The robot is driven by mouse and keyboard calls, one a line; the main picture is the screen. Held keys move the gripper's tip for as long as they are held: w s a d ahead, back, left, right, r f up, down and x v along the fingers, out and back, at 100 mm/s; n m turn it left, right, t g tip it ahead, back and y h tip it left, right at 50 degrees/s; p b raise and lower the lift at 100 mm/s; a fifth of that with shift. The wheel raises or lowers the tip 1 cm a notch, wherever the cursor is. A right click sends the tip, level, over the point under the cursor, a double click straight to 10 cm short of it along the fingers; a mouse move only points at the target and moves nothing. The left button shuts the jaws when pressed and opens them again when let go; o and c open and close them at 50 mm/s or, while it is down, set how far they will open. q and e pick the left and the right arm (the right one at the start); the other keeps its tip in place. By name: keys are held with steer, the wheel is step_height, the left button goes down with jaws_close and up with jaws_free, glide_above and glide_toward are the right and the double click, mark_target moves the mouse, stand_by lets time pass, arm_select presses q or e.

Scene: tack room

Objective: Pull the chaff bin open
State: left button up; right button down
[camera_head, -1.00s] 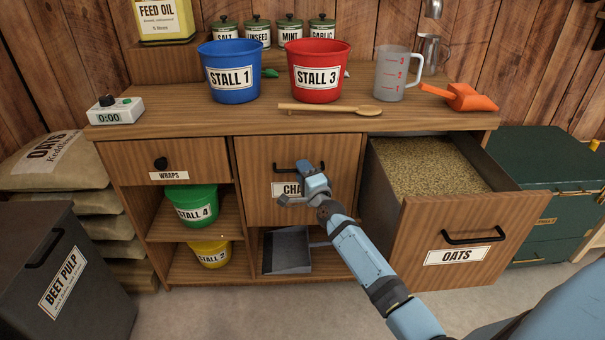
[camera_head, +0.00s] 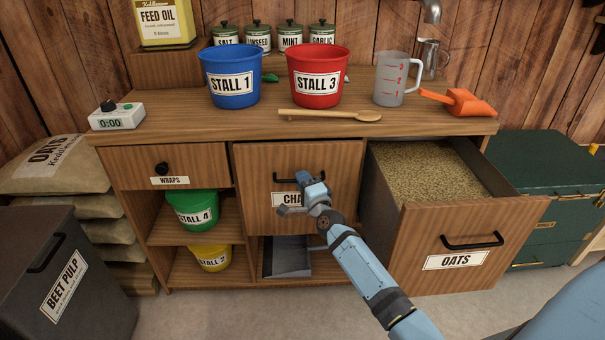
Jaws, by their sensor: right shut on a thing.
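The chaff bin (camera_head: 250,190) is a wooden tilt or pull front in the middle of the bench; its label, partly hidden by my gripper, reads "CHA". Its front appears to stand slightly out from the bench, nearly closed. Its black handle (camera_head: 283,177) shows at the left, and the rest is behind my right gripper (camera_head: 303,194). My right gripper is shut on this handle, with the blue arm reaching in from the lower right. My left gripper is not in view.
The oats bin (camera_head: 410,235) stands open at the right, full of grain and close to my right arm. A dustpan (camera_head: 287,258) lies on the shelf below the chaff bin. Buckets, a jug (camera_head: 391,80) and a wooden spoon (camera_head: 335,115) stand or lie on the bench top. Floor in front is clear.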

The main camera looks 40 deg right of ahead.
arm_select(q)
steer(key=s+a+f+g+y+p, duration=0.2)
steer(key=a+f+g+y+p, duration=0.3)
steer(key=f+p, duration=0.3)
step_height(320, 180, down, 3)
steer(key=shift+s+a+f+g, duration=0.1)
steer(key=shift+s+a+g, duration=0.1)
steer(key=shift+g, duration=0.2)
arm_select(e)
steer(key=s+a, duration=0.7)
steer(key=s, duration=0.4)
steer(key=s+a, duration=0.7)
steer(key=s, duration=0.5)
steer(key=c, duration=1.2)
jaws_free()
steer(key=shift+w, duration=0.1)
arm_select(q)
steer(key=shift+p, duration=0.35)
